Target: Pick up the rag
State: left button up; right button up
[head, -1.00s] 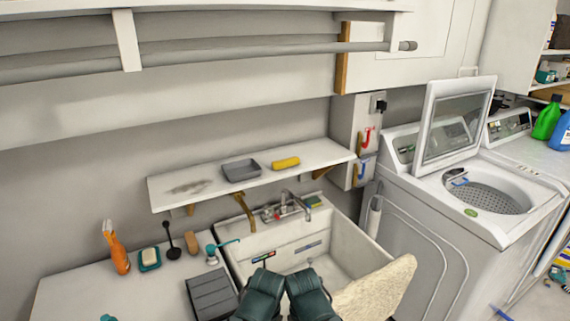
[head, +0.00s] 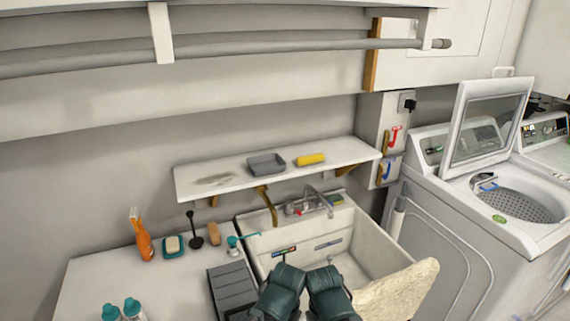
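In the head view a cream, rough-textured cloth (head: 398,292), which looks like the rag, hangs over the front right rim of the white sink (head: 372,240). Its lower part runs toward the bottom of the picture. Two dark green parts of my arms show side by side at the bottom centre, in front of the sink and left of the cloth. They appear apart from the cloth. No fingers of either gripper can be made out.
A shelf (head: 345,151) above the sink holds a grey tray (head: 266,164) and a yellow sponge (head: 311,160). Left of the sink, a counter (head: 92,277) carries an orange spray bottle (head: 144,242), a soap dish (head: 173,246) and teal-topped bottles. An open washing machine (head: 450,215) stands right.

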aim_at(315, 158)
jog(key=i+l, duration=0.15)
jog(key=l, duration=0.2)
jog(key=i+l, duration=0.2)
jog(key=l, duration=0.15)
jog(key=i+l, duration=0.15)
jog(key=l, duration=0.2)
jog(key=i+l, duration=0.15)
jog(key=l, duration=0.2)
jog(key=i+l+u, duration=0.15)
jog(key=l+u, duration=0.15)
jog(key=u, duration=1.6)
